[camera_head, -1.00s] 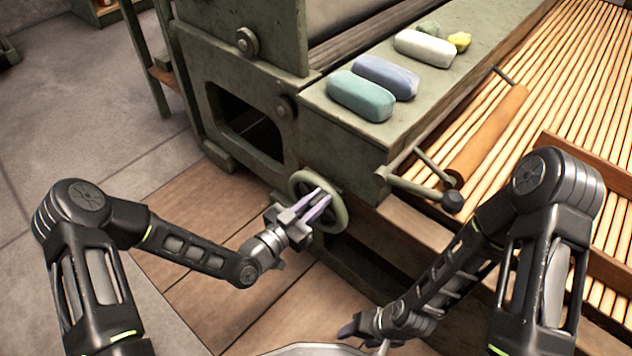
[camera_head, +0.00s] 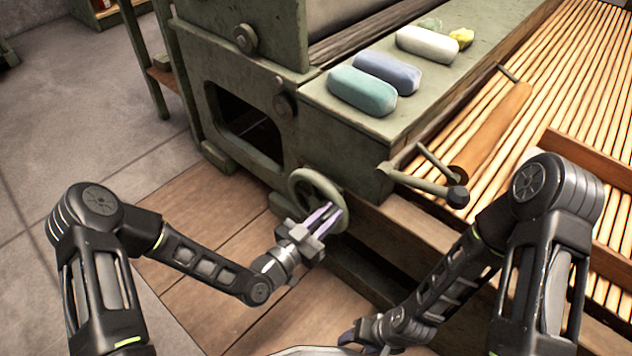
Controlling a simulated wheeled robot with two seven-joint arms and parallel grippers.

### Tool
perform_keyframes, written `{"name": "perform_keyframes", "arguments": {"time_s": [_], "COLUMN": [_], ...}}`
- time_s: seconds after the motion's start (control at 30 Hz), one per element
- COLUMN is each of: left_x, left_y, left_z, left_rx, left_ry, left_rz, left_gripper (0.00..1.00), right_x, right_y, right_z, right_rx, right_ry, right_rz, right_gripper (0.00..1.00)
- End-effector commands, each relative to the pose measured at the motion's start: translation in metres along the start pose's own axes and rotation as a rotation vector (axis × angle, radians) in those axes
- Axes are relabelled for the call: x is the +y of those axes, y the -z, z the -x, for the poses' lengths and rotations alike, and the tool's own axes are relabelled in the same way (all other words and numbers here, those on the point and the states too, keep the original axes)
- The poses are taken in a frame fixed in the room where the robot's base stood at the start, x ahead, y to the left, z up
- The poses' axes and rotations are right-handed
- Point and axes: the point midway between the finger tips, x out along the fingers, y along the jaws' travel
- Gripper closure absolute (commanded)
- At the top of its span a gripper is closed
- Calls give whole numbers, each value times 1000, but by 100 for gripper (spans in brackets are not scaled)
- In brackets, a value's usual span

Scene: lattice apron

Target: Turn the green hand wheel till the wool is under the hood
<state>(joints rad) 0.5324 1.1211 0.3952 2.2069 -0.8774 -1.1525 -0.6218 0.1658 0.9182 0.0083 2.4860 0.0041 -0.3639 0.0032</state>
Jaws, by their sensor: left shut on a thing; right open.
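The green hand wheel (camera_head: 299,185) sits low on the near side of the green machine. My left gripper (camera_head: 336,215) is shut on the wheel at its lower right part; the fingers hide some of it. Three rounded soft-looking blocks, teal (camera_head: 361,92), blue (camera_head: 388,73) and white (camera_head: 427,44), lie on the machine's flat green top. I cannot tell whether these are the wool, and I see no wool on the slatted lattice (camera_head: 560,85). I cannot tell which part is the hood. My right gripper (camera_head: 350,337) is open and empty at the bottom centre.
A crank with a dark knob (camera_head: 457,197) juts out right of the wheel. A wooden roller (camera_head: 495,130) lies along the lattice's left edge. A small yellow lump (camera_head: 461,38) lies by the white block. Wooden floor boards (camera_head: 215,205) left of the wheel are clear.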

Motion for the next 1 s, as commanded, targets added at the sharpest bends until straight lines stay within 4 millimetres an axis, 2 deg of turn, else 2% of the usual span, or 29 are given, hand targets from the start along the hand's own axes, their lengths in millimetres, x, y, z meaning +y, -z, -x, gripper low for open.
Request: {"name": "perform_keyframes", "arguments": {"time_s": [0.03, 0.13, 0.53, 0.8, 1.0], "left_x": [6, 11, 14, 17, 18], "left_y": [-14, -23, -25, -57, -61], "left_z": [0, 0, 1, 0, 0], "left_rx": [-3, -4, -3, -3, -3], "left_ry": [-5, -4, -4, -4, -2], "left_rz": [3, 4, 2, 2, 2], "left_gripper": [100, 100, 100, 100, 100], "right_x": [4, 8, 8, 19, 20], "right_y": [-2, -2, -3, -5, -6], "right_z": [-12, -20, -22, -51, -55], "right_rx": [-3, -2, -6, -7, -10], "right_ry": [0, 0, -1, -1, -1], "right_rz": [0, 0, 0, 0, 1], "right_gripper": [42, 42, 42, 42, 42]}}
